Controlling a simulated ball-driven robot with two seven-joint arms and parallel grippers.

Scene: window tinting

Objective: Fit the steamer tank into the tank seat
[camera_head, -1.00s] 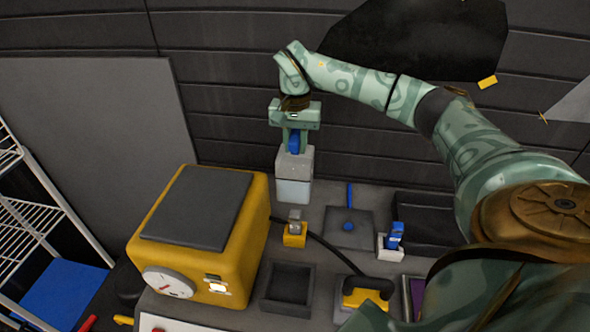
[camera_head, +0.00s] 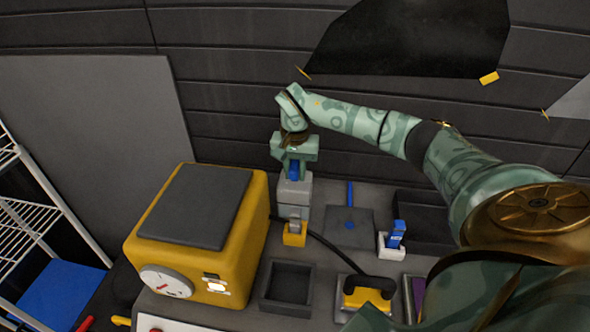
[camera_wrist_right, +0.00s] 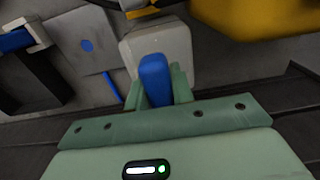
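The steamer tank (camera_head: 294,190) is a pale grey block with a blue grip on top. My right gripper (camera_head: 294,160) is shut on the blue grip (camera_wrist_right: 155,80) and holds the tank roughly upright. In the wrist view the pale tank body (camera_wrist_right: 168,45) shows beyond the fingers. A small yellow block with a grey top piece (camera_head: 294,236) stands in front of the tank's lower part in the head view and hides its foot. I cannot tell whether the tank touches the bench, nor clearly make out the tank seat. My left gripper is not in view.
A large yellow machine (camera_head: 240,235) stands close left. A grey plate with a blue spot (camera_head: 360,238), a white holder with a blue piece (camera_head: 391,245) and a dark tray (camera_head: 425,215) lie right. An empty dark box (camera_head: 288,290) and a yellow hand tool (camera_head: 366,300) are nearer.

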